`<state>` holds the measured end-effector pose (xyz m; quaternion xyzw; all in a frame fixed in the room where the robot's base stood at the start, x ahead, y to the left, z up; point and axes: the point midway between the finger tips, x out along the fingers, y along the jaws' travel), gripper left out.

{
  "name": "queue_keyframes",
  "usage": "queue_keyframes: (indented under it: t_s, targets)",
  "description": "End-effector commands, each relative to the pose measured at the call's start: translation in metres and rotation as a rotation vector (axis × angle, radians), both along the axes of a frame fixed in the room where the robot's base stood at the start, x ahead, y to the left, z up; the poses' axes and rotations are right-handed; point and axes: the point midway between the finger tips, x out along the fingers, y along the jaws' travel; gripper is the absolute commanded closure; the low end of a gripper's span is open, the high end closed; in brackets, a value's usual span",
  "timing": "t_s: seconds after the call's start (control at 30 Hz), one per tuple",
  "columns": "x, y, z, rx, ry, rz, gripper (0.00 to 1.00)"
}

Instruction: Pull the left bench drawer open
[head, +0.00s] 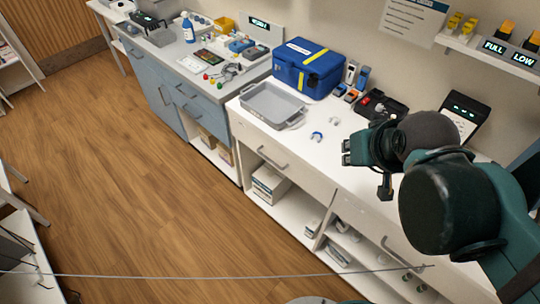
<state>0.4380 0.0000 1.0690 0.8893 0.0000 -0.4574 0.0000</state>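The white bench (232,112) runs along the wall. Its left drawer front (300,177) sits just under the benchtop and looks closed, flush with the bench. The drawer has a grey bar handle (272,158). A second bar handle (400,253) is further right, partly near my arm. My gripper (347,152) is dark green, above the benchtop and pointing left. It is to the right of the left drawer's handle and apart from it. Its fingertips are small, and I cannot tell whether they are apart.
A grey tray (272,105), a blue case (307,68) and small blue item (316,136) stand on the benchtop. Open shelves below hold a white box (270,184). A blue-grey cabinet (155,80) adjoins at left. The wooden floor (130,180) before the bench is clear. A thin cable-like line crosses low.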

Motion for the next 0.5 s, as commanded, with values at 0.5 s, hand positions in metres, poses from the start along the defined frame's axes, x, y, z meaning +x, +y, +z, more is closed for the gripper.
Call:
queue_keyframes:
  t_s: [0.5]
  targets:
    - [0.005, 0.003, 0.044, -0.009, 0.012, 0.018, 0.87]
